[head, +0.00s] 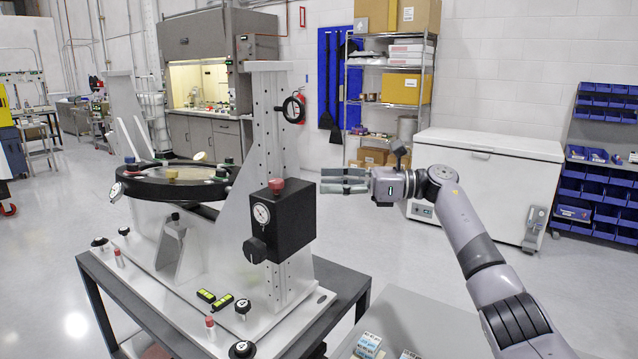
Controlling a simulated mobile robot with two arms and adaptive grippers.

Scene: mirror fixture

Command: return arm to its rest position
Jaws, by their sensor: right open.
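My right gripper (343,181) is at the end of my right arm, which comes in from the lower right. Its fingers point left and are apart, with nothing between them. It is in the air to the right of the black box (293,222) on the mirror fixture (272,150), with a visible gap in the picture. The box carries a red knob, a round gauge and a black knob. The round black-rimmed mirror mount (127,185) lies about level in the fixture's left part. My left gripper is not in view.
The fixture stands on a dark-framed table (352,285). Small boxes (368,345) lie on a grey surface (425,318) below my right arm. A white chest freezer (490,160), a wire shelf and blue bins (597,190) stand behind. Open floor lies between.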

